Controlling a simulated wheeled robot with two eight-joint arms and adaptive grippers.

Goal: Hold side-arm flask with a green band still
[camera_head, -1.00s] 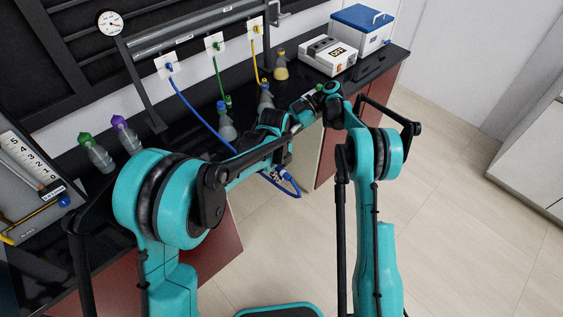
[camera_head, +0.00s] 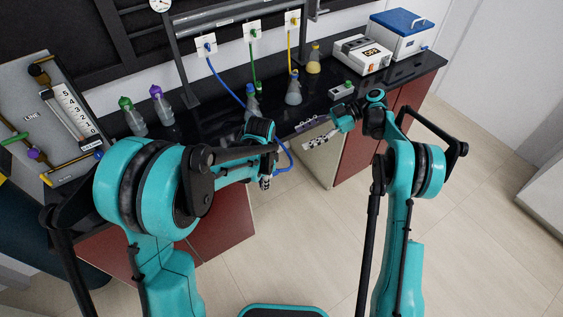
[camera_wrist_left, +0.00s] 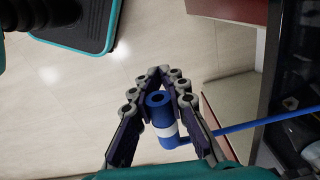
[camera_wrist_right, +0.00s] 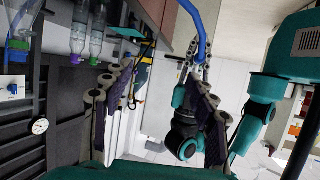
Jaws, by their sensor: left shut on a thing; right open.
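My left gripper (camera_wrist_left: 160,80) is shut on the blue hose end (camera_wrist_left: 165,125), which has a white band, and holds it off the bench's front edge. In the head view the left gripper (camera_head: 265,182) is low beside the bench. My right gripper (camera_head: 318,139) is open and empty by the bench front. It also shows in the right wrist view (camera_wrist_right: 160,88), fingers apart. On the bench stand a flask with a blue top (camera_head: 252,104), a flask with pale contents (camera_head: 293,92) and a yellow flask (camera_head: 313,62). I cannot make out a green band on any flask.
A green-capped bottle (camera_head: 133,118) and a purple-capped bottle (camera_head: 161,106) stand at the left. A white device (camera_head: 361,54) and a blue-lidded box (camera_head: 400,38) stand at the right. The blue hose (camera_head: 228,84) hangs from a wall valve.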

